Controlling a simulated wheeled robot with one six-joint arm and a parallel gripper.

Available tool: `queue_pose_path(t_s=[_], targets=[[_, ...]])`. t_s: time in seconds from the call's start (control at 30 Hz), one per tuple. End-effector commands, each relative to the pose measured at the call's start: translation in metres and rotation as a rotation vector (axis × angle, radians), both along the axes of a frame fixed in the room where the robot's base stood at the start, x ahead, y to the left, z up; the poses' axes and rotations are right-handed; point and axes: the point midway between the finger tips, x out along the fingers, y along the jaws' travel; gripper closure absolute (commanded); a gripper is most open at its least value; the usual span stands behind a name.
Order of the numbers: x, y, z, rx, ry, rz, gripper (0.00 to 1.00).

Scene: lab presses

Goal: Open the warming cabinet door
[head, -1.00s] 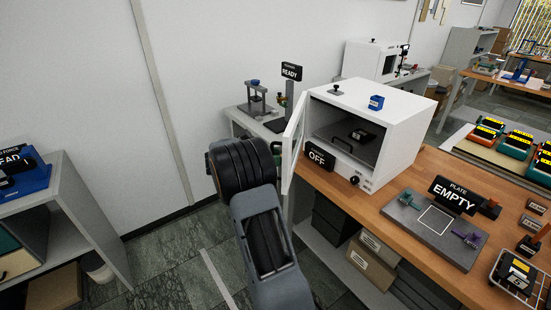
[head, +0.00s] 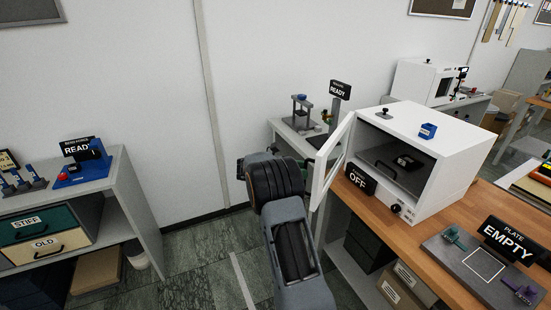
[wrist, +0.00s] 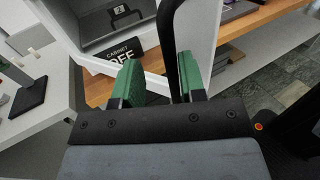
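The white warming cabinet (head: 445,188) stands on the wooden bench, with its front open to view. Its door (head: 331,165) stands swung well out at the cabinet's left side. The wrist view shows the cabinet's inside at upper left and the white door (wrist: 205,25) at upper right. My gripper (wrist: 158,62) has its two green fingers apart, one on each side of the black door handle (wrist: 165,28). The handle is closer to the right finger; contact is unclear.
An OFF sign (head: 359,180) stands before the cabinet opening. A grey plate fixture (head: 452,262) is on the bench at right. A grey shelf unit (head: 128,212) stands at left. Open floor (head: 205,262) lies between shelf and bench.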

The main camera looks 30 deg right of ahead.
Motion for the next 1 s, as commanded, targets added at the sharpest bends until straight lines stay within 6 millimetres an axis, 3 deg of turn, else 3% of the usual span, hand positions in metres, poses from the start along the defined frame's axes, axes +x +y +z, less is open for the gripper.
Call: queue_pose_path(t_s=[1.0], targets=[[0.072, 0.025, 0.001, 0.000, 0.000, 0.002, 0.64]])
